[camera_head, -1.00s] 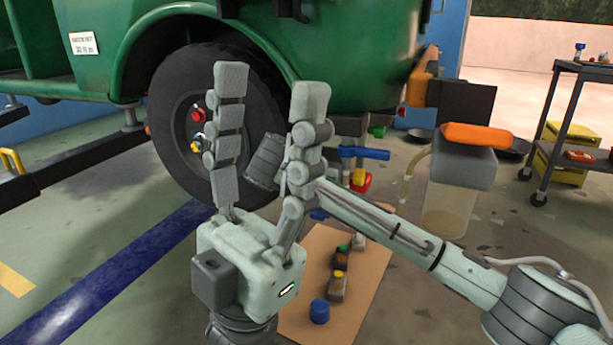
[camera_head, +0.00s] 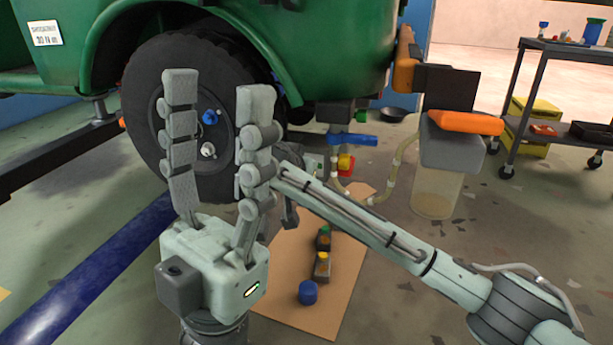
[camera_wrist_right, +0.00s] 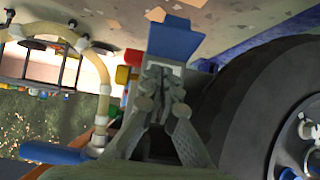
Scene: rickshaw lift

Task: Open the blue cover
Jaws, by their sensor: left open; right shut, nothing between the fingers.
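A blue block-like piece (camera_wrist_right: 177,40) stands just beyond my right fingertips in the right wrist view; I cannot tell for sure whether it is the blue cover or whether they touch. My right gripper (camera_wrist_right: 162,78) is shut and empty there. In the head view it is mostly hidden behind my left gripper (camera_head: 218,84), which is open, empty and upright in front of the wheel (camera_head: 145,105). A blue knob (camera_head: 209,117) on the hub shows between the left fingers. A blue handle (camera_head: 352,140) sits under the green vehicle (camera_head: 335,50).
A cardboard sheet (camera_head: 330,295) on the floor holds small bottles (camera_head: 322,266) and a blue cap (camera_head: 308,292). A clear container (camera_head: 437,190) with an orange-topped lid and a hose stands right of it. A cart (camera_head: 545,75) is at far right.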

